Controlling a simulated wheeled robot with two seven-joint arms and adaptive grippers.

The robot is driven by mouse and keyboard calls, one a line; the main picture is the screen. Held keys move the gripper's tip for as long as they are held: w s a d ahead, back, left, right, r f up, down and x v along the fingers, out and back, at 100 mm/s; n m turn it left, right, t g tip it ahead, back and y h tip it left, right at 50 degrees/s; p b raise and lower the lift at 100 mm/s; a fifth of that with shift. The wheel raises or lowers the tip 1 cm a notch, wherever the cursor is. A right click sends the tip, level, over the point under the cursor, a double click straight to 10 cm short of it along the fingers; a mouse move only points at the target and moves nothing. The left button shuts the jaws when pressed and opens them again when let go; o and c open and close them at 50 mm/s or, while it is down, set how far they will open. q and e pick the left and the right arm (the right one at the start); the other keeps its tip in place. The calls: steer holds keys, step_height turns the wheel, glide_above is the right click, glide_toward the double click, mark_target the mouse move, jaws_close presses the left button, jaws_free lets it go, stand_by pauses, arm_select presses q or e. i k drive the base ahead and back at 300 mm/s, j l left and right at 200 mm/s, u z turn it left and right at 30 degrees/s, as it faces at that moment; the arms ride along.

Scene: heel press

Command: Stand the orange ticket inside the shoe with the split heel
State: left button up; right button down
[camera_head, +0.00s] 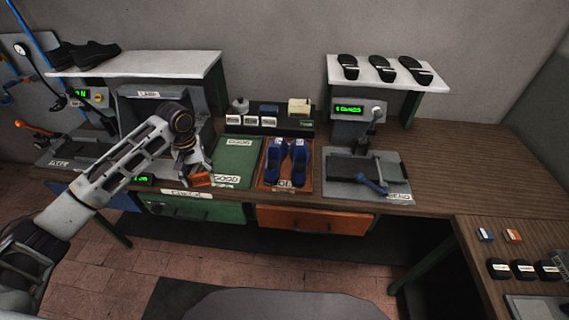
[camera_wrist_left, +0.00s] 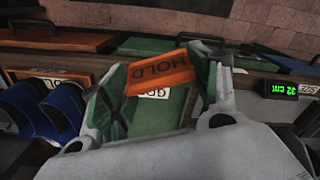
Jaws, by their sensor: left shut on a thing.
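My left gripper (camera_head: 194,170) is shut on the orange ticket (camera_head: 198,181), above the front edge of the bench by the green mat. In the left wrist view the ticket (camera_wrist_left: 156,74) reads HOLD upside down and sits tilted between the fingers. Two blue shoes, a left one (camera_head: 274,160) and a right one (camera_head: 299,160), stand side by side on the orange mat (camera_head: 266,184), right of the gripper and apart from it. Both also show at the left of the left wrist view (camera_wrist_left: 50,105). I cannot tell which heel is split. My right gripper is out of view.
The green mat (camera_head: 238,158) marked GOOD lies empty between gripper and shoes. A press (camera_head: 368,172) with a lever stands right of the shoes. Small labelled boxes (camera_head: 268,122) stand behind. A shelf (camera_head: 388,74) holds black soles. The right bench stretch (camera_head: 460,180) is clear.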

mark_target(273, 169)
steer(key=i+l, duration=0.15)
steer(key=l, duration=0.2)
steer(key=i+l, duration=0.15)
steer(key=l, duration=0.15)
steer(key=i+l, duration=0.1)
steer(key=l, duration=0.25)
steer(key=i+l, duration=0.15)
steer(key=l, duration=0.15)
steer(key=u, duration=0.05)
